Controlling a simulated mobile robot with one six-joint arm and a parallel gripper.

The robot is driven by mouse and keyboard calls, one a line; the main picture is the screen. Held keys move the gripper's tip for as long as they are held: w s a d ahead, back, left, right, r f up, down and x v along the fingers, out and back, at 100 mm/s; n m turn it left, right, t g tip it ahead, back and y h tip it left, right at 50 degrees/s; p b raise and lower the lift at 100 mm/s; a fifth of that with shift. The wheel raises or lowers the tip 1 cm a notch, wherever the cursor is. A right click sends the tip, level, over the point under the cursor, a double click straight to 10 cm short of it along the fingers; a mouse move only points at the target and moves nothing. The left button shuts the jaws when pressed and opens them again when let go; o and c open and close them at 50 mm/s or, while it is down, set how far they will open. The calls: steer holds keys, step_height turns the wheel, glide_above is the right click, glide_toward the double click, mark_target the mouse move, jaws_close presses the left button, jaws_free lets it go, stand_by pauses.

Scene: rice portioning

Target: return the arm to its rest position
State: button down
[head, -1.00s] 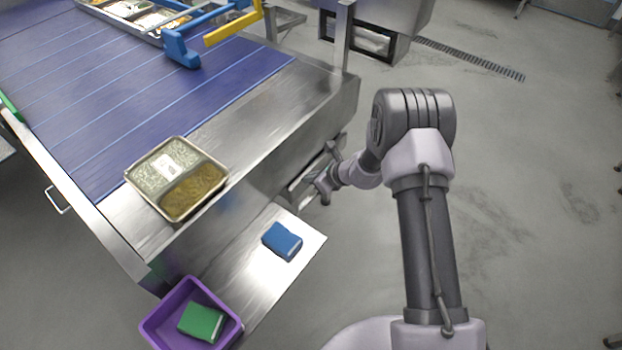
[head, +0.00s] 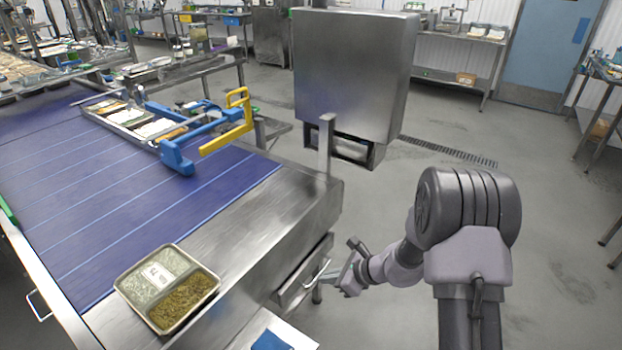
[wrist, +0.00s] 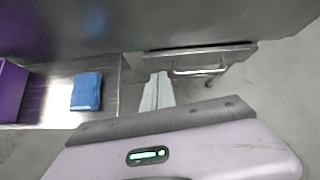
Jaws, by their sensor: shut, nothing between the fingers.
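My gripper (head: 318,283) is at the end of my bent arm, beside the right side of the steel conveyor table (head: 235,215) in the head view. In the wrist view its fingers (wrist: 157,92) are together, with nothing between them. My gripper appears apart from the table, with a metal handle (wrist: 200,71) near its fingers in the wrist view.
Open floor (head: 375,200) lies to the right.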

steer(key=s+a+r+n, duration=0.1)
steer(key=s+r+n, duration=0.3)
steer(key=r, duration=0.4)
steer(key=s+a+r+n+g, duration=0.1)
steer(key=s+r+n, duration=0.25)
steer(key=r, duration=0.35)
steer(key=s+a+r+n, duration=0.1)
steer(key=s+r+n, duration=0.2)
steer(key=s+r, duration=0.35)
steer(key=s+d+r+n+t+h, duration=0.1)
steer(key=s+d+r+n+h, duration=0.1)
steer(key=s, duration=0.6)
steer(key=s+d+r+n+h, duration=0.3)
steer(key=s+d+r+n, duration=0.2)
steer(key=s+n, duration=0.1)
steer(key=shift+s+r+n+t, duration=0.2)
steer(key=shift+s+n+t, duration=0.2)
steer(key=shift+s, duration=0.5)
